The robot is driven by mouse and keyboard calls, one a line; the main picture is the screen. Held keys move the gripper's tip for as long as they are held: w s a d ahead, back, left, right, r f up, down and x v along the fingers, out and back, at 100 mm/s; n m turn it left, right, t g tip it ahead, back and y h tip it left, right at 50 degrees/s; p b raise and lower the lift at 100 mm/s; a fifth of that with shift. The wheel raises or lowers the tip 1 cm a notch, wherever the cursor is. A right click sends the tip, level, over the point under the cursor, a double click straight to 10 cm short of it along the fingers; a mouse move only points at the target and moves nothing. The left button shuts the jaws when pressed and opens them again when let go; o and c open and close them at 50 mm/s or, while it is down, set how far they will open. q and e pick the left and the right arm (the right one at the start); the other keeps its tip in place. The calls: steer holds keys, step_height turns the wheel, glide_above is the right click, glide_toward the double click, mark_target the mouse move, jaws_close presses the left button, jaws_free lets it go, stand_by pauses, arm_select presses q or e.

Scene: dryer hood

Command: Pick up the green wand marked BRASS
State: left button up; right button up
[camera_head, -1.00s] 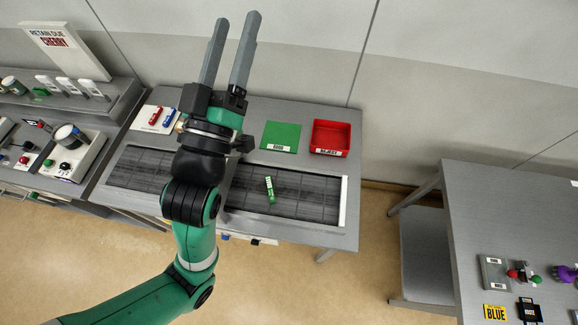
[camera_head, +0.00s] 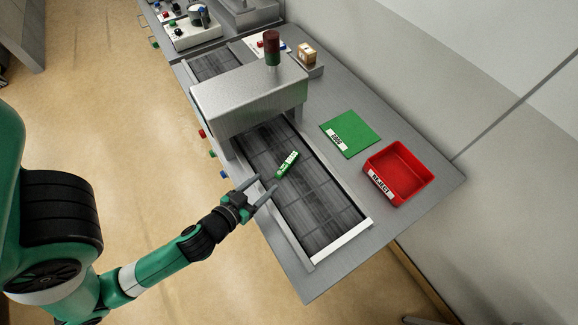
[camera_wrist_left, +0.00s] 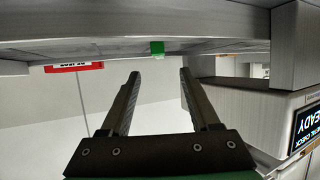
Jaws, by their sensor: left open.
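A green wand (camera_head: 287,164) with a white label lies on the dark conveyor belt; its lettering is too small to read. My left gripper (camera_head: 266,183) is open and empty, its two fingers pointing towards the wand from the belt's near side, apart from it. In the left wrist view the open fingers (camera_wrist_left: 160,74) show, with a small green block (camera_wrist_left: 157,47) beyond and between their tips, which looks like the wand's end. My right gripper is not in view.
A metal hood (camera_head: 248,95) spans the belt behind the wand, with a red-green lamp (camera_head: 272,48) on top. Beyond the belt are a green mat (camera_head: 362,127) and a red REJECT tray (camera_head: 413,164). The belt's raised rim (camera_head: 275,222) lies near my gripper.

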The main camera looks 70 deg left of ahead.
mark_target(286, 165)
arm_select(q)
steer(key=p+x, duration=0.1)
steer(key=x, duration=0.5)
steer(key=shift+w+r, duration=0.15)
steer(key=x, duration=0.5)
steer(key=shift+w+r, duration=0.15)
steer(key=shift+r, duration=0.05)
jaws_close()
